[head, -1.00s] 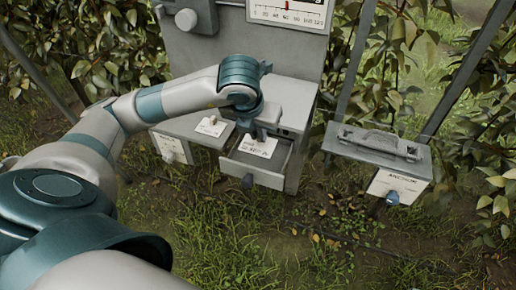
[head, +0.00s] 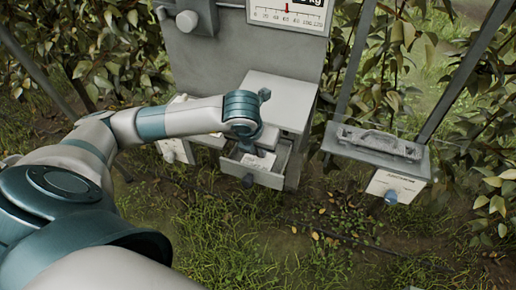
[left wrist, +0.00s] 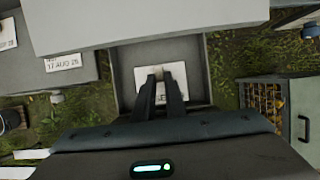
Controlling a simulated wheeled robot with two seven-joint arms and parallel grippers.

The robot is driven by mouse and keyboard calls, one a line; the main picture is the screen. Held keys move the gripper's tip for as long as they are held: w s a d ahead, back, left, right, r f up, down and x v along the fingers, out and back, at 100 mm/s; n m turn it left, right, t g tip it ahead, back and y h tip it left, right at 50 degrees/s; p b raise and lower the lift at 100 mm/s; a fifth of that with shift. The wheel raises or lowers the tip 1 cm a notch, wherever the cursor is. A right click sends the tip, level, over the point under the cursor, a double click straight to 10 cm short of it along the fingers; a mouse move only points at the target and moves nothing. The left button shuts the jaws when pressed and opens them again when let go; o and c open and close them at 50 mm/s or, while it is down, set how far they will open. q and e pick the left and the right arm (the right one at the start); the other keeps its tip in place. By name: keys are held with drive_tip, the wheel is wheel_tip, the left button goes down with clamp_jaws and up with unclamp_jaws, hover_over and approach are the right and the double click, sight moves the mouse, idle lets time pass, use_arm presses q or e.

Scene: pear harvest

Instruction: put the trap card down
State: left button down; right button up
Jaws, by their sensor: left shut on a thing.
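The trap card (head: 255,161) is a white label card with dark print, inside the open grey drawer (head: 268,180) of the middle cabinet. It also shows in the left wrist view (left wrist: 186,72), flat within the drawer walls. My left gripper (head: 262,152) reaches down into the drawer and is shut on the card; its fingers (left wrist: 162,77) close at the card's middle and hide part of the print. I cannot tell whether the card touches the drawer floor. My right gripper is not in view.
A box with a dated card (left wrist: 63,62) stands left of the drawer. At the right stands another unit (head: 378,144) with a handle on top and a blue knob (head: 391,197). A dial scale (head: 288,15) is above. Foliage and posts surround the cabinets.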

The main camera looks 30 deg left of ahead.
use_arm(q)
drive_tip(key=shift+f, duration=0.15)
drive_tip(key=shift+f, duration=0.1)
drive_tip(key=c, duration=1.8)
unclamp_jaws()
drive_tip(key=shift+r, duration=0.3)
drive_tip(key=p+v, duration=0.2)
drive_tip(key=v, duration=0.9)
drive_tip(key=shift+s+r+p, duration=0.3)
drive_tip(key=shift+r+p, duration=0.05)
drive_tip(key=shift+p, duration=0.05)
drive_tip(key=shift+d, duration=0.1)
